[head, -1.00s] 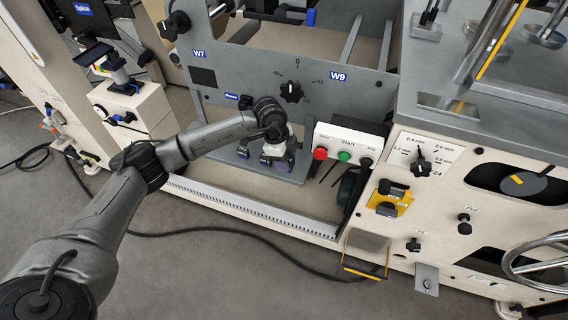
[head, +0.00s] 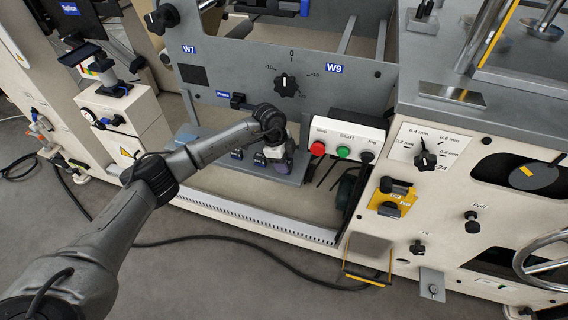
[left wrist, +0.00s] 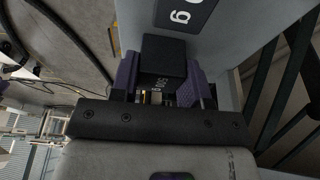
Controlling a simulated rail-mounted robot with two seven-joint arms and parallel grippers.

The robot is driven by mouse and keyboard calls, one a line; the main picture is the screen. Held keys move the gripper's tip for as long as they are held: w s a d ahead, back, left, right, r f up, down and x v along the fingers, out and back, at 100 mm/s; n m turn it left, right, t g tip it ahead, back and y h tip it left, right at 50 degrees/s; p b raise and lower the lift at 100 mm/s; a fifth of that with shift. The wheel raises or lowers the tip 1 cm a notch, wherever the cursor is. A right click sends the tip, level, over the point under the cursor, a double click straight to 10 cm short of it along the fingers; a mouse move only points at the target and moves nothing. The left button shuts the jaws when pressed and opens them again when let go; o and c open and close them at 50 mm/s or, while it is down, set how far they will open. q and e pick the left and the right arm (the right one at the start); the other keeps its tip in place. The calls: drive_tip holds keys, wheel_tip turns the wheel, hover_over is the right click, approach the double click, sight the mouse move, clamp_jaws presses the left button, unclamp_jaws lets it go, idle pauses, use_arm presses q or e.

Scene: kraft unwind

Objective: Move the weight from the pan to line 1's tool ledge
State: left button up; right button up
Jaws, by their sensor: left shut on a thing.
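My left gripper (head: 274,160) reaches in from the left, low in front of the grey panel marked W7 and W9. The gripper is just over a grey plate (head: 296,179) at the foot of the panel. Dark pieces with blue marks (head: 236,154) are on or by the plate, left of the gripper. I cannot tell whether the held weight touches anything. I cannot pick out the pan or line 1's ledge with certainty. My right gripper is out of view.
A white button box (head: 345,138) with red, green and black buttons stands right of the gripper. A dial knob (head: 286,84) is on the panel above. A toothed strip (head: 260,222) edges the machine's front. A black cable (head: 230,238) lies on the floor.

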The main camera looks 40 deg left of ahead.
use_arm(q)
drive_tip(key=shift+w+r, duration=0.1)
drive_tip(key=o, duration=0.9)
drive_tip(key=shift+c, duration=0.2)
drive_tip(key=o, duration=0.4)
drive_tip(key=p+v, duration=0.4)
drive_tip(key=v, duration=0.3)
drive_tip(key=shift+r, duration=0.3)
drive_tip(key=shift+a, duration=0.1)
